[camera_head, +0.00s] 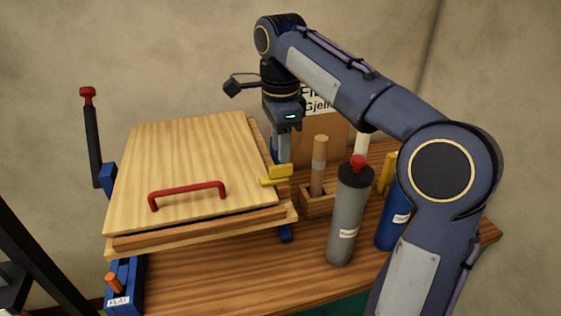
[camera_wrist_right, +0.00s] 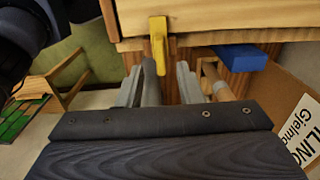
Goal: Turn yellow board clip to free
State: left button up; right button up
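The yellow board clip (camera_head: 279,171) sits at the right edge of the pale wooden board (camera_head: 185,160), its bar reaching over that edge. It also shows in the right wrist view (camera_wrist_right: 158,44), lying across the wooden edge. The board has a red handle (camera_head: 187,190) and rests tilted on a wooden frame. My right gripper (camera_head: 283,160) points down just behind the clip. In the wrist view its grey fingers (camera_wrist_right: 160,88) are apart with a gap between them, and the clip is beyond the tips, apparently untouched. My left gripper cannot be made out.
A grey bottle with a red tip (camera_head: 345,220) and a blue bottle (camera_head: 392,218) stand right of the board. A wooden holder with a brush-like tool (camera_head: 318,165) and a lettered cardboard box (camera_head: 325,130) are behind. A red-topped lever (camera_head: 90,135) rises at left.

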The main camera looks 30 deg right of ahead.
aim_at(281, 165)
notch_tip(281, 165, down, 5)
jog(key=shift+r, duration=0.1)
jog(key=shift+d, duration=0.1)
jog(key=shift+c, duration=0.2)
grip_shut()
